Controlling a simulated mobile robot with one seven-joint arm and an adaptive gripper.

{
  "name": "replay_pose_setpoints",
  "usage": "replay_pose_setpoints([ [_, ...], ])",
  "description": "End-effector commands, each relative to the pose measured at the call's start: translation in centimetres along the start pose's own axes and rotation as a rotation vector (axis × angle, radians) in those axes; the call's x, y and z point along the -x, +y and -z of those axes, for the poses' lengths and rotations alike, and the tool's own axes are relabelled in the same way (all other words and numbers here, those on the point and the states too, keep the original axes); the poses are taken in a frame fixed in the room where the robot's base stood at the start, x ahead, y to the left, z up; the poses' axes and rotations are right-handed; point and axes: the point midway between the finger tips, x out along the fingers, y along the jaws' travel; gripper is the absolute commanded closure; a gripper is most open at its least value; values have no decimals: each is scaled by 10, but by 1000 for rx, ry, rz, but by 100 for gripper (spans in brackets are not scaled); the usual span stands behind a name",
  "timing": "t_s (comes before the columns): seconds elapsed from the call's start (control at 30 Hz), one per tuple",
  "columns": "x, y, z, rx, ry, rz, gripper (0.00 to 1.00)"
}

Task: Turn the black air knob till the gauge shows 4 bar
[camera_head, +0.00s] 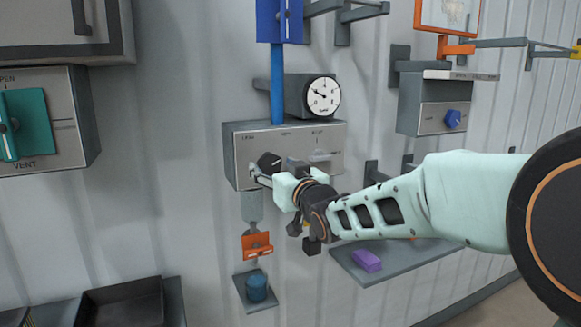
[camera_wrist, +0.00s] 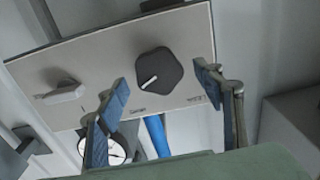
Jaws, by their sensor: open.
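The black air knob (camera_head: 268,161) is on the front of a grey panel box (camera_head: 300,135) on the wall. In the wrist view the knob (camera_wrist: 160,76) is many-sided with a white pointer line, and that view is turned roughly upside down. My gripper (camera_head: 265,174) is open in front of the panel. In the wrist view its blue-padded fingers (camera_wrist: 162,84) stand on either side of the knob, with gaps; contact is not visible. The round white gauge (camera_head: 323,95) is above the panel. Its needle points left and slightly up; the numbers are too small to read.
A pale lever (camera_head: 320,155) is on the same panel. A blue pipe (camera_head: 278,85) rises behind it. Below are an orange bracket (camera_head: 257,245) and a blue cup (camera_head: 256,287). A shelf (camera_head: 400,262) holds a purple block (camera_head: 367,260). A teal handle (camera_head: 28,124) is at left.

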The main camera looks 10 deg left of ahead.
Motion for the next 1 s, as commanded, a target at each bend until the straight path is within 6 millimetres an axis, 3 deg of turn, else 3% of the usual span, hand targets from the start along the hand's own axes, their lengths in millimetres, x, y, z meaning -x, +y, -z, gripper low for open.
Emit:
replay_pose_setpoints([
  [0.23, -22, 0, 0, -1, -1, 1, 38],
  [0.6, -25, 0, 0, 1, -1, 0, 40],
  [1.0, -25, 0, 0, 1, -1, 0, 80],
])
